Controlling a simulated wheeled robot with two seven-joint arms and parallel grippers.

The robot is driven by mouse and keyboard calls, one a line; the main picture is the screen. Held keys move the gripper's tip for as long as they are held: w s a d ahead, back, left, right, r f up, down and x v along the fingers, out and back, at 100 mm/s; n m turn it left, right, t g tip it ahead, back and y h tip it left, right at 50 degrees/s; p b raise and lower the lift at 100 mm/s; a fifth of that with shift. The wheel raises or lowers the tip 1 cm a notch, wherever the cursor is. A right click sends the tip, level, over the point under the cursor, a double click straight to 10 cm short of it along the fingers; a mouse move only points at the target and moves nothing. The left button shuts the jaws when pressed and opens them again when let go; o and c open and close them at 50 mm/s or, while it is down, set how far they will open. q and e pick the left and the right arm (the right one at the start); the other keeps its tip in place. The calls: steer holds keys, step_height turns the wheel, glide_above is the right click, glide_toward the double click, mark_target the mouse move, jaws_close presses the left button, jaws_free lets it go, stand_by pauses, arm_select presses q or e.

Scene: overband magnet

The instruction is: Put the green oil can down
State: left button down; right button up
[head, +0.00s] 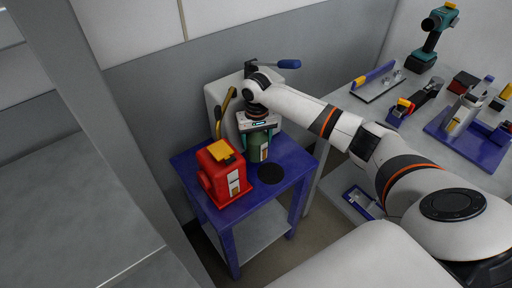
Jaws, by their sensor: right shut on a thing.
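The green oil can (258,150) is upright over the back part of a small blue table (238,209), behind a black round pad (271,174). My right gripper (258,128) comes down from above and is shut on the can near its top. The gripper and wrist hide the can's upper part. I cannot tell whether the can's base touches the table. My left gripper is not in view.
A grey box-like thing (216,97) with a blue-handled lever (287,64) stands behind. A workbench (463,84) at right holds a teal drill (430,40) and tools. A grey post stands left.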

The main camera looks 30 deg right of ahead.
mark_target(256, 147)
step_height(256, 147, down, 3)
steer(key=shift+f, duration=0.1)
steer(key=shift+w+f, duration=0.2)
steer(key=shift+f, duration=0.25)
steer(key=o, duration=0.7)
steer(key=shift+f, duration=0.1)
steer(key=o, duration=0.4)
steer(key=shift+o, duration=0.2)
